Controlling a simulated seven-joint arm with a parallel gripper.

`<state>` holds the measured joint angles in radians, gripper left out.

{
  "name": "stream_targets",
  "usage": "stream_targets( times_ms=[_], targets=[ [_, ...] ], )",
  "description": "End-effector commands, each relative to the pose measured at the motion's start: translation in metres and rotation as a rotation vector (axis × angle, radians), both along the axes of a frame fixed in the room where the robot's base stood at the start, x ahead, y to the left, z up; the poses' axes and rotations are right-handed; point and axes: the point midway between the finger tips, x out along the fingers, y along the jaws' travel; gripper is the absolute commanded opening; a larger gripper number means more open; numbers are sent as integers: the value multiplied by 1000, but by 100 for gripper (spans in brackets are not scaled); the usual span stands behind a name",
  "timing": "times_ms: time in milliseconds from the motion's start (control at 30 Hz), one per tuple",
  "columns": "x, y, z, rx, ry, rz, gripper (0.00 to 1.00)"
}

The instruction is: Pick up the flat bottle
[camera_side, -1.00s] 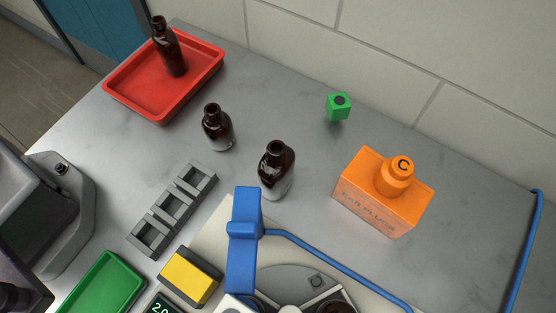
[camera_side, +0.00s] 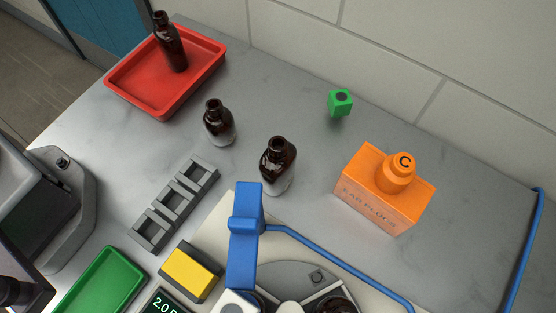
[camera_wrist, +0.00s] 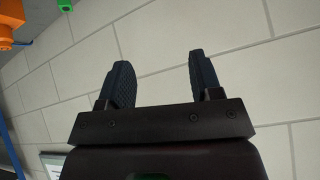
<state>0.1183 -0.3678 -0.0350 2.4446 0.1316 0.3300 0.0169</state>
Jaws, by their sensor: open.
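Three dark amber bottles stand upright in the side view. A slender one (camera_side: 171,46) is in the red tray (camera_side: 137,108) at the back left. A small round-shouldered one (camera_side: 218,122) stands on the grey bench near the middle. A larger, broader one (camera_side: 278,165) stands to its right, behind the blue post. I cannot tell for sure which bottle is the flat one. My gripper (camera_wrist: 159,72) is open and empty in the wrist view, facing the tiled wall, with no bottle between or near its fingers. I cannot make out its fingers in the side view.
A grey slotted rack (camera_side: 175,204) lies left of the bottles. A blue post (camera_side: 245,235) with a blue cable stands in front. An orange ear-plug box (camera_side: 385,190) and a green block (camera_side: 340,102) are to the right. A green tray (camera_side: 103,285) is at front left.

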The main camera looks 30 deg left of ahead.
Motion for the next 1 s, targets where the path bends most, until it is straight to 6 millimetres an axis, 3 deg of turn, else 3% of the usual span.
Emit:
stream_targets(
  times_ms=[100, 200, 300, 433, 600, 800, 1000],
  targets=[
    [42, -44, -25, 9, -108, -174, 59],
    [65, -88, -46, -18, -209, -325, 59],
    [74, -135, -70, -80, -302, -478, 59],
    [65, -195, -103, -212, -408, -661, 59],
    [30, -253, -138, -434, -514, -830, 59],
    [-3, -278, -156, -617, -576, -902, 59],
    [-10, -281, -168, -659, -590, -911, 59]
  ],
)
